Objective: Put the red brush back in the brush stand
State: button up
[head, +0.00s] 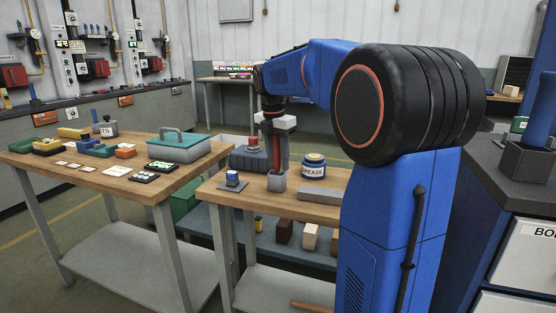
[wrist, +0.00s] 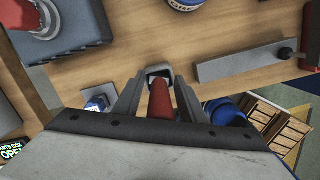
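The red brush (wrist: 160,100) is upright between the fingers of my gripper (wrist: 159,88). Its lower end is at the mouth of the small grey brush stand (wrist: 158,69); how deep it sits is hidden. In the head view the stand (head: 277,183) is on the near wooden table, directly below my gripper (head: 276,165), which points straight down. The fingers are on both sides of the brush, with a narrow gap showing on each side in the wrist view, so my gripper looks open around it.
A blue grease tin (head: 313,166) is right of the stand, and a grey bar (head: 318,194) lies in front. A small blue item on a plate (head: 232,181) is to the left. A grey box with a red top (head: 250,156) stands behind. A second table (head: 105,190) is further left.

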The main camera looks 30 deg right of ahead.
jog(key=r, duration=0.4)
jog(key=a+r, duration=0.1)
jog(key=r, duration=0.7)
jog(key=shift+s+a, duration=0.2)
jog(key=s+a+f+m+t, duration=0.1)
jog(key=s+a+f+m, duration=0.35)
jog(key=s, duration=0.25)
jog(key=s+a+f+m+t, duration=0.2)
jog(key=s+a+f+m, duration=0.15)
jog(key=s+m, duration=0.3)
jog(key=s+a+f+m, duration=0.3)
jog(key=s+f+m, duration=0.2)
jog(key=s+f, duration=0.3)
jog(key=s+a+f+m+t+y, duration=0.1)
jog(key=s+a+f+m, duration=0.3)
jog(key=s+f, duration=0.4)
notch_tip(320, 180, down, 3)
jog(key=shift+s+m, duration=0.25)
jog(key=shift+m, duration=0.25)
